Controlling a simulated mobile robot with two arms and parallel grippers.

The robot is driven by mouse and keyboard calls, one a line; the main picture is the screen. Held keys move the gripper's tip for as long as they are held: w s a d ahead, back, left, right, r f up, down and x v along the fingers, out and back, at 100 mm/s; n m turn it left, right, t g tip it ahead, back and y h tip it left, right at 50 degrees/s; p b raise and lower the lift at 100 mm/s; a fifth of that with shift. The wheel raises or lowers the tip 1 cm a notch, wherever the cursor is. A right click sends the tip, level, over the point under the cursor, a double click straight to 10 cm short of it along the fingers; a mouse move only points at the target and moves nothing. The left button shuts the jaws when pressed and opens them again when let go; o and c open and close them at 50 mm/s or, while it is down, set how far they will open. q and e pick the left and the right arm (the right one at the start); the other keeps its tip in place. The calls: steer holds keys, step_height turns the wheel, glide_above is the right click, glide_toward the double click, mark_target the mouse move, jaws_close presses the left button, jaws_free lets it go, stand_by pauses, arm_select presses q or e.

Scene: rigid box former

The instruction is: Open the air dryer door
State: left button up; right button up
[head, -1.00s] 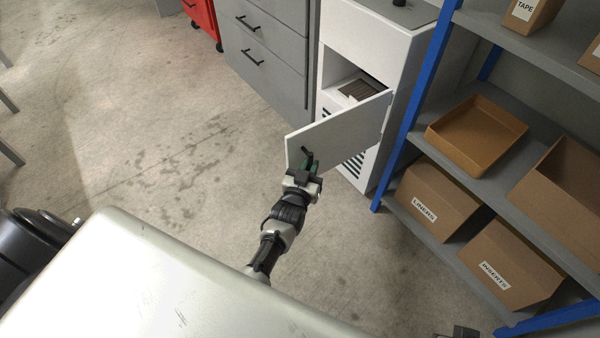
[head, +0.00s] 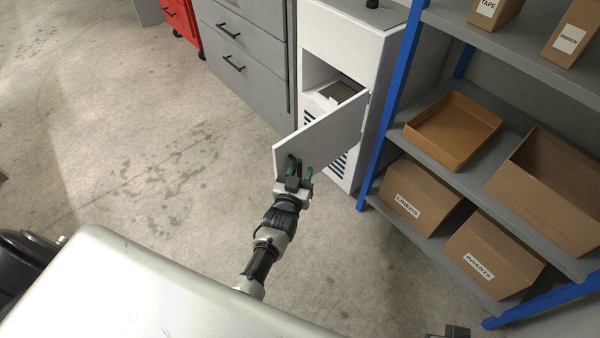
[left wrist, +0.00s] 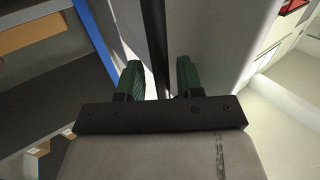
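The air dryer is a white cabinet (head: 345,42) at the upper middle of the head view. Its white door (head: 325,138) stands swung out from the front on its right side, showing a compartment with a brown ribbed block (head: 341,91). My left gripper (head: 301,168) is at the door's outer face near the free edge, its green-padded fingers apart. In the left wrist view the fingers (left wrist: 159,78) have a gap between them, with a dark upright bar, perhaps the handle, in line with it. A dark part at the bottom edge (head: 457,331) may be my right gripper.
A blue-posted shelf rack (head: 395,100) with cardboard boxes stands close to the right of the dryer. Grey drawers (head: 240,45) and a red cabinet (head: 180,20) are to the left. The concrete floor (head: 150,150) at left is clear.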

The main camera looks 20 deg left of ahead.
arm_select(q)
steer(key=shift+s+f, duration=0.1)
steer(key=shift+s, duration=0.1)
steer(key=s, duration=0.3)
steer(key=s+p, duration=0.1)
steer(key=s, duration=0.3)
steer(key=s+p, duration=0.1)
steer(key=s, duration=0.2)
steer(key=shift+s+d, duration=0.25)
steer(key=shift+d, duration=0.15)
arm_select(e)
step_height(320, 180, down, 8)
steer(key=shift+w+a+g, duration=0.15)
steer(key=shift+w+g, duration=0.05)
steer(key=shift+g, duration=0.1)
arm_select(q)
steer(key=shift+c, duration=0.3)
